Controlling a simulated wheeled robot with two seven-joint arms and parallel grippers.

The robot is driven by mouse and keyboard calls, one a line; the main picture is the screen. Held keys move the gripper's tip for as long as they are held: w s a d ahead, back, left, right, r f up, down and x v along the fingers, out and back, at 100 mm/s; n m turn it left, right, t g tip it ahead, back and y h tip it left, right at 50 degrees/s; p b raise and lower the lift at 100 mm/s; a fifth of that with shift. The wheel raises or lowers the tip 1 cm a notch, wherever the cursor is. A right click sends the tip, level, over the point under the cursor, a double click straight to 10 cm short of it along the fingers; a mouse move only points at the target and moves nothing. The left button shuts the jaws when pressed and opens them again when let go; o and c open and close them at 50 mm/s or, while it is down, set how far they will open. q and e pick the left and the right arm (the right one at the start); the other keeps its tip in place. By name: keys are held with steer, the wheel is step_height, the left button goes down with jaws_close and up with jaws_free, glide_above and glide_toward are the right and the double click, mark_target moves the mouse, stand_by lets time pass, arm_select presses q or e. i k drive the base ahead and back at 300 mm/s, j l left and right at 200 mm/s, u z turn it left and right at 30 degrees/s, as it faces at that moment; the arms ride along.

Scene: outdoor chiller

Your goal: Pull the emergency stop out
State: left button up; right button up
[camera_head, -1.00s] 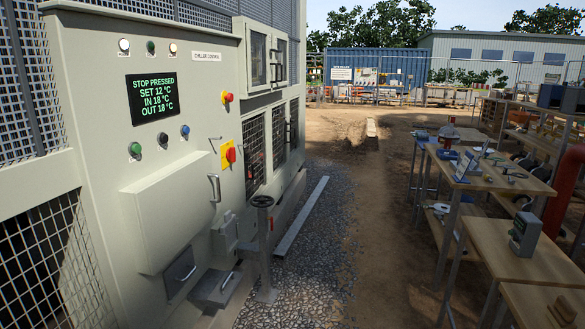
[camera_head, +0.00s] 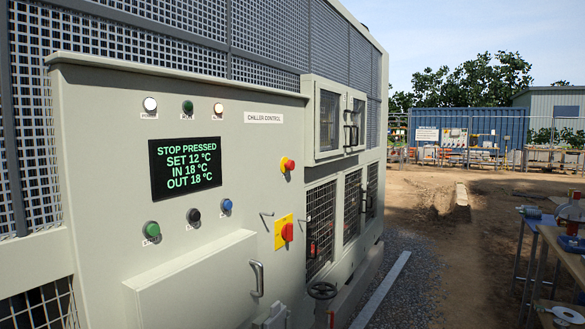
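The chiller control panel (camera_head: 105,190) fills the left of the view. Its screen (camera_head: 185,168) reads STOP PRESSED, SET 12 °C, IN 18 °C, OUT 18 °C. The lower one is a red knob on a yellow square plate (camera_head: 285,232). Their labels are too small to read, so I cannot tell for certain which is the emergency stop. Neither of my grippers is in view.
Green (camera_head: 152,230), black (camera_head: 193,215) and blue (camera_head: 226,206) buttons sit below the screen. A sloping box with a handle (camera_head: 257,278) juts out under them. A handwheel (camera_head: 322,290) stands beside the panel. Open ground lies right of it; workbenches (camera_head: 560,250) stand at far right.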

mark_target(291, 165)
steer(key=i+l+u, duration=0.15)
steer(key=i+l, duration=0.95)
steer(key=i, duration=0.15)
